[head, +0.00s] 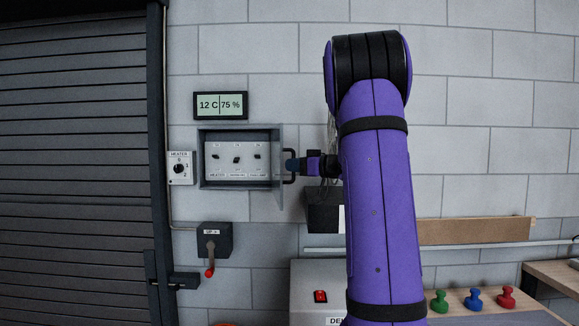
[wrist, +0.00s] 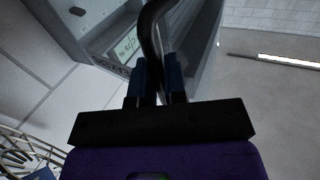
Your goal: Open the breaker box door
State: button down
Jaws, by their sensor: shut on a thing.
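The grey breaker box (head: 201,131) is on the block wall, with its front open and several black breaker switches showing on a white panel (head: 237,158). Its door (head: 280,177) stands swung out at the right side, seen almost edge-on. A black bar handle (head: 289,152) is on the door; it also shows as a dark curved bar in the wrist view (wrist: 150,22). My gripper (head: 292,165) reaches in from the right and is shut on the handle. Its two blue fingers (wrist: 157,80) lie on either side of the bar in the wrist view.
A display (head: 220,105) is above the box, a heater dial (head: 180,168) to its left and a red-handled lever switch (head: 213,240) below. A dark shutter (head: 75,160) fills the left. Green, blue and red knobs (head: 473,299) stand on a bench at lower right.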

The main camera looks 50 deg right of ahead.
jog(key=shift+w+r, duration=0.1)
jog(key=shift+r, duration=0.15)
jog(key=c, duration=1.2)
grip_release()
jog(key=shift+f, duration=0.15)
